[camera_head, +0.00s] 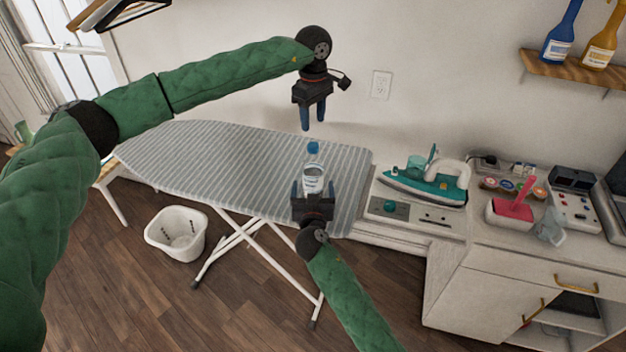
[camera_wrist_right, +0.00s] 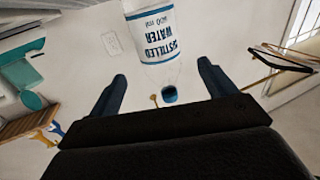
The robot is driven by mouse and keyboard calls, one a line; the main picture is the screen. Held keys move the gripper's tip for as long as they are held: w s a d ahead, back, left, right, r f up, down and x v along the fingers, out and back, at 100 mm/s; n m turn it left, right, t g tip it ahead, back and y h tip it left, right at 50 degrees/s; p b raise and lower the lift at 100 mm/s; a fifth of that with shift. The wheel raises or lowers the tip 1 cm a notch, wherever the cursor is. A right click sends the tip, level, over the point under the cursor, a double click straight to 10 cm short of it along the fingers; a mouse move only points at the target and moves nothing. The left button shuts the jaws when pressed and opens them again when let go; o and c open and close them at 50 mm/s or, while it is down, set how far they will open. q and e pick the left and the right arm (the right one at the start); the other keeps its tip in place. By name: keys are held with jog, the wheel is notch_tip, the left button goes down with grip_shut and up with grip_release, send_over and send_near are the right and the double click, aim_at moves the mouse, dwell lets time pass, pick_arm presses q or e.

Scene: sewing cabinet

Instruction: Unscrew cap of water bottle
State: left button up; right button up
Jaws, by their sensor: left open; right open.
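The water bottle (camera_head: 313,178) is clear with a white label and a blue cap (camera_head: 313,147). It stands upright on the striped ironing board (camera_head: 230,155). My right gripper (camera_head: 313,187) is open in front of the bottle's lower part. In the right wrist view the bottle (camera_wrist_right: 152,38) appears upside down, its blue cap (camera_wrist_right: 169,94) seen between the open fingers; no finger clearly touches it. My left gripper (camera_head: 313,116) is open, pointing down above the board's back edge, higher than the cap and apart from it. The bottle's base is partly hidden by my right gripper.
A white basket (camera_head: 176,233) is on the floor. A wall shelf (camera_head: 575,70) holds bottles. The board's left part is clear.

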aim_at(313, 145)
jog(key=shift+w, duration=3.9)
grip_shut()
pick_arm(q)
jog(key=m, duration=1.3)
jog(key=shift+m, duration=0.3)
jog(key=shift+f, duration=4.05)
